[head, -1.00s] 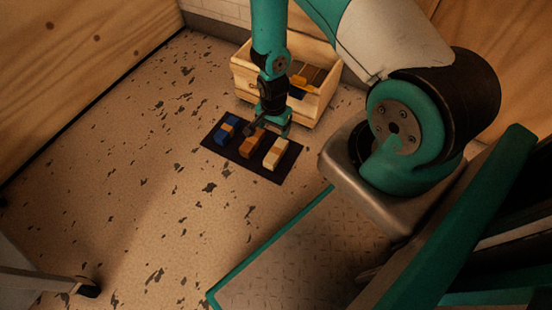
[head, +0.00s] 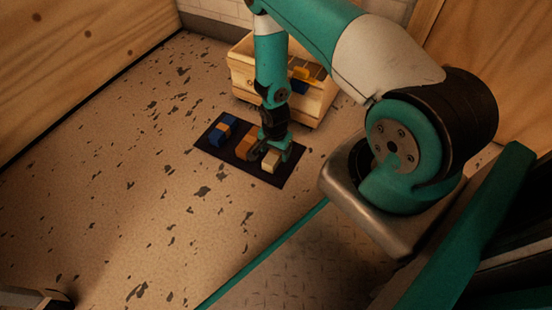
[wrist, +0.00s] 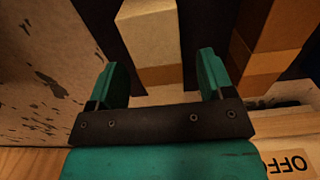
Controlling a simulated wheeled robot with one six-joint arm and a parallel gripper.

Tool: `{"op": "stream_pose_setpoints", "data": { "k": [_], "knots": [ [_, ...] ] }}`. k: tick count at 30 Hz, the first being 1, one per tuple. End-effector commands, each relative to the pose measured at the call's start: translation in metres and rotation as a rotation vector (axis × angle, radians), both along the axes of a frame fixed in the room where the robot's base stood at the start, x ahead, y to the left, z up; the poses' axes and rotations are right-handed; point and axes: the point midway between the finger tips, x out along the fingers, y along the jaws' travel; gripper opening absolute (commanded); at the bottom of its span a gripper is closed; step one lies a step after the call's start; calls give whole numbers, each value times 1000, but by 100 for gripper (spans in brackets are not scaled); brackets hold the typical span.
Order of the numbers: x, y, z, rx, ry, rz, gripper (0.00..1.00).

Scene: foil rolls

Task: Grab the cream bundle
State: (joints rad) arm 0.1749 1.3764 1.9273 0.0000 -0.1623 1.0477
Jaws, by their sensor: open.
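The cream bundle (head: 271,163) lies at the right end of a dark mat (head: 288,177) on the floor. In the wrist view the cream bundle (wrist: 148,35), with a tan band, reaches between my fingertips. My gripper (head: 275,150) is open just above its far part, which the gripper partly hides in the head view. The fingers (wrist: 163,78) stand one on each side, and I see no grip on it. Whether a finger touches it I cannot tell.
A brown-orange bundle (head: 247,147) lies close to the left of the gripper, and a blue one (head: 222,131) farther left. A wooden crate (head: 243,85) with several pieces stands just behind the mat. Open speckled floor lies to the left.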

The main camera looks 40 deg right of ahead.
Motion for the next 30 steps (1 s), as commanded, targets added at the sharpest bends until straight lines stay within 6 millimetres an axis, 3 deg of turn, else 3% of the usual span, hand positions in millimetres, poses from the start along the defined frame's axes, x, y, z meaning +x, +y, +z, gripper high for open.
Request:
{"op": "stream_pose_setpoints", "data": {
  "k": [1, 3, 11, 18, 19, 30],
  "knots": [
    [0, 0, -16, 0, 1, 0, 74],
    [0, 0, -23, 0, 0, 0, 74],
    [0, 0, -22, 0, 0, 0, 74],
    [0, 0, -22, 0, 0, 0, 22],
    [0, 0, -22, 0, 0, 0, 18],
    [0, 0, -15, 0, -1, 0, 18]
  ]
}}
